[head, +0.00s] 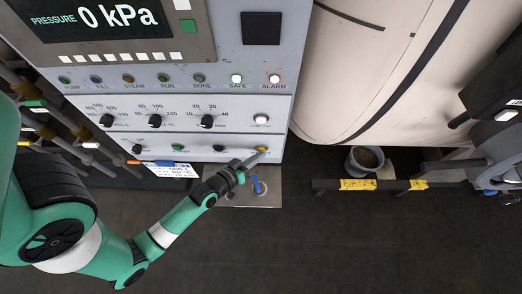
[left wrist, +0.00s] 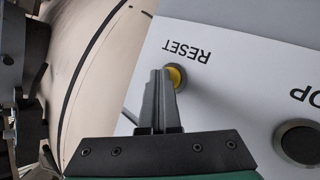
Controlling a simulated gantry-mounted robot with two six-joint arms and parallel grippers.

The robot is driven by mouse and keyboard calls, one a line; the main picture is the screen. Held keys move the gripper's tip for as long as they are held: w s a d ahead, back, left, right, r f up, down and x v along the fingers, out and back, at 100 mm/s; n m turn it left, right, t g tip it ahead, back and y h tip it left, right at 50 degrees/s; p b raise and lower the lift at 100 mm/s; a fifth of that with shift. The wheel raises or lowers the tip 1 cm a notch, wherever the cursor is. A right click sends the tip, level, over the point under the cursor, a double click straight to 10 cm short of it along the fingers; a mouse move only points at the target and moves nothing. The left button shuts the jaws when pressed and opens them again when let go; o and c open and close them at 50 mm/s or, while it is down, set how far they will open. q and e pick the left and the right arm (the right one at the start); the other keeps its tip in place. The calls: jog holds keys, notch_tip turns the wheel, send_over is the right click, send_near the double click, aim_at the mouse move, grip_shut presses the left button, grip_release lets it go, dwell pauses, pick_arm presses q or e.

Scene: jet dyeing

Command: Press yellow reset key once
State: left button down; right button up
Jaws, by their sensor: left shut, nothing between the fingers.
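The yellow reset key (head: 262,149) sits at the right end of the lowest row on the control panel. In the left wrist view the yellow key (left wrist: 176,76) shows below the upside-down word RESET, partly hidden behind my fingertips. My left gripper (head: 254,159) is shut and empty, with its tips at the key. In the left wrist view the closed fingers of the left gripper (left wrist: 160,75) overlap the key's left side. I cannot tell whether they touch it. My right gripper is not in view.
A dark stop button (left wrist: 298,142) is beside the reset key. Knobs (head: 155,121) and lamps sit higher on the panel; the pressure display (head: 95,18) reads 0 kPa. A large beige vessel (head: 360,60) stands right of the panel. A bucket (head: 364,160) is below it.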

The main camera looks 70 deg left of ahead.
pick_arm(q)
jog(key=shift+w+a+b, duration=0.1)
jog(key=shift+a+b, duration=0.05)
jog(key=shift+b, duration=0.15)
dwell(0.4)
jog(key=shift+r+p, duration=0.15)
jog(key=shift+p, duration=0.4)
jog(key=p, duration=0.3)
jog(key=d+p, duration=0.1)
jog(key=p, duration=0.2)
jog(key=shift+s+d, duration=0.3)
jog(key=shift+s, duration=0.05)
